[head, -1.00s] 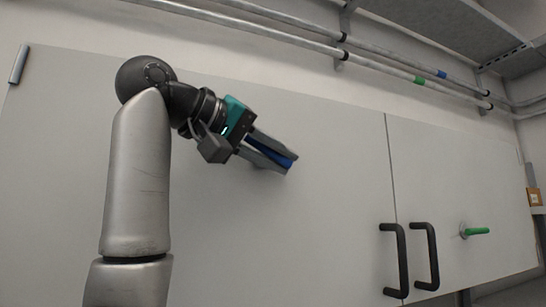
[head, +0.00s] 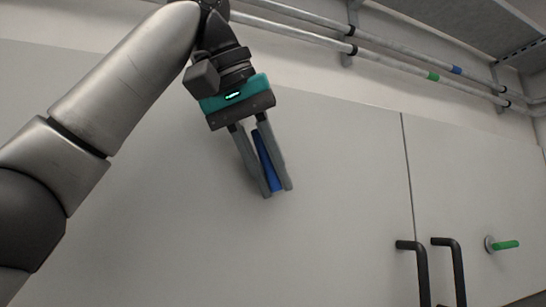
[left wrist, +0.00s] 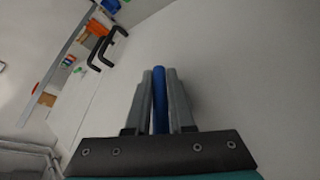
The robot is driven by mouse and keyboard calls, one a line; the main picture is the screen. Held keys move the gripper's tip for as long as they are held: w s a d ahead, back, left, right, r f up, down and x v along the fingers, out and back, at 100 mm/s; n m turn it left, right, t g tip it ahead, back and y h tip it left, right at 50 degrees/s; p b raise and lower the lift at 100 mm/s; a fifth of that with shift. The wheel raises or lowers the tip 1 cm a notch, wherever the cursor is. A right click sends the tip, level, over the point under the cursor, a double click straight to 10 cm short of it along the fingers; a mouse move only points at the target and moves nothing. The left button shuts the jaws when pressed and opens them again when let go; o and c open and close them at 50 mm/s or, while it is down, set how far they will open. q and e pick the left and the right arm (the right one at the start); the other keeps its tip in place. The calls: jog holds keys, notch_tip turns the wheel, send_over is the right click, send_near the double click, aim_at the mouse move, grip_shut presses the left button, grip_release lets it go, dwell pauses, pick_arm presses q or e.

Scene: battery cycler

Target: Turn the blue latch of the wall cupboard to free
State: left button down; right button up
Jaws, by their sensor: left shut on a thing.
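The blue latch (head: 266,160) is on the left door of the wall cupboard (head: 330,220). My left gripper (head: 278,190) is shut on the latch, one finger along each side of it. In the head view the latch slants steeply, its lower end a little to the right. In the left wrist view the blue latch (left wrist: 159,100) stands between the two grey fingers (left wrist: 160,78). The fingers hide its pivot. My right gripper is in neither view.
Two black handles (head: 418,272) flank the seam between the doors. A green latch (head: 505,245) sticks out on the right door. Pipes (head: 390,60) with coloured bands run above the cupboard, below a grey shelf (head: 480,30). The door face around my gripper is clear.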

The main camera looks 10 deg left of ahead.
pick_arm(q)
jog(key=shift+s+a+r+m+g+y+p, duration=0.15)
jog(key=shift+g+y+p, duration=0.25)
jog(key=shift+y, duration=0.25)
jog(key=shift+a+r+m+g+y+p, duration=0.15)
jog(key=shift+g+y+p, duration=0.2)
jog(key=shift+y, duration=0.3)
jog(key=shift+f+g+y, duration=0.15)
jog(key=shift+g+y, duration=0.2)
jog(key=shift+y, duration=0.05)
jog(key=c, duration=1.1)
grip_release()
jog(key=shift+f, duration=0.1)
jog(key=shift+s, duration=0.1)
